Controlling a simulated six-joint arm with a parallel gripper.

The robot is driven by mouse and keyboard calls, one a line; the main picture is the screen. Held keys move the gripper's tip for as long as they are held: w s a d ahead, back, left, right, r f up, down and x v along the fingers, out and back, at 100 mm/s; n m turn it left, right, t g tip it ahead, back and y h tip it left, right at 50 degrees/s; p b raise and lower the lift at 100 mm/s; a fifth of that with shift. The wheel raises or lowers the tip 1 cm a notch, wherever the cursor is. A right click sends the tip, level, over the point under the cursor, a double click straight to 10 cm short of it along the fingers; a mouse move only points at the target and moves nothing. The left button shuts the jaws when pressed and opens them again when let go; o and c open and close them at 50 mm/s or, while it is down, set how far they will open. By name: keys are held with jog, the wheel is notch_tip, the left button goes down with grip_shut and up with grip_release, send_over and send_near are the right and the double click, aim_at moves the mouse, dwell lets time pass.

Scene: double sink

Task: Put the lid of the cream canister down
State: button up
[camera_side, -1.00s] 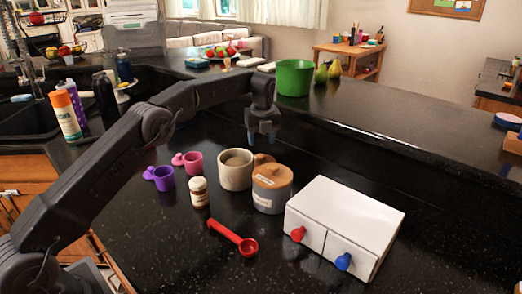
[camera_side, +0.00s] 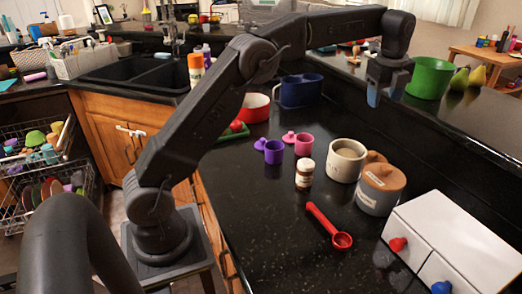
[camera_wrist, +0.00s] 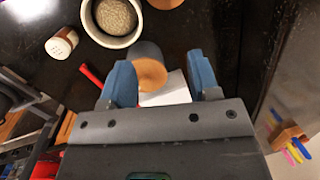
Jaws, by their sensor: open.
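The cream canister (camera_side: 346,162) stands open on the dark counter; its grainy fill shows in the wrist view (camera_wrist: 117,17). A round brown lid (camera_side: 376,156) lies just behind and right of it, partly hidden by the grey canister (camera_side: 377,198), which wears its own orange-brown lid (camera_side: 385,178). The brown lid is cut by the top edge of the wrist view (camera_wrist: 166,3). My gripper (camera_side: 388,91) is open and empty, raised above the canisters. In the wrist view its blue fingers (camera_wrist: 162,76) frame the grey canister from above, apart from it.
A white drawer box (camera_side: 455,240) stands to the right, near the grey canister. A red scoop (camera_side: 328,225), a spice jar (camera_side: 304,174), and purple (camera_side: 273,152) and pink (camera_side: 303,145) cups lie in front and left. A raised ledge with a green bucket (camera_side: 430,77) runs behind.

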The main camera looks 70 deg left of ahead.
jog(key=s+d+r+n+t, duration=0.1)
jog(key=s+d+r+n, duration=0.15)
jog(key=s+n, duration=0.45)
jog(key=s+d+r+n+t, duration=0.15)
jog(key=s+r, duration=0.25)
jog(key=s, duration=0.6)
jog(key=s+f+n, duration=0.3)
jog(key=s, duration=0.3)
jog(key=s+d+f+n+t, duration=0.1)
jog(key=s+f+n, duration=0.2)
jog(key=s, duration=0.4)
jog(key=s+d+f+n+h, duration=0.1)
jog(key=s+f+n, duration=0.2)
jog(key=s+n, duration=0.2)
jog(key=shift+s+f, duration=0.35)
jog(key=shift+s, duration=0.7)
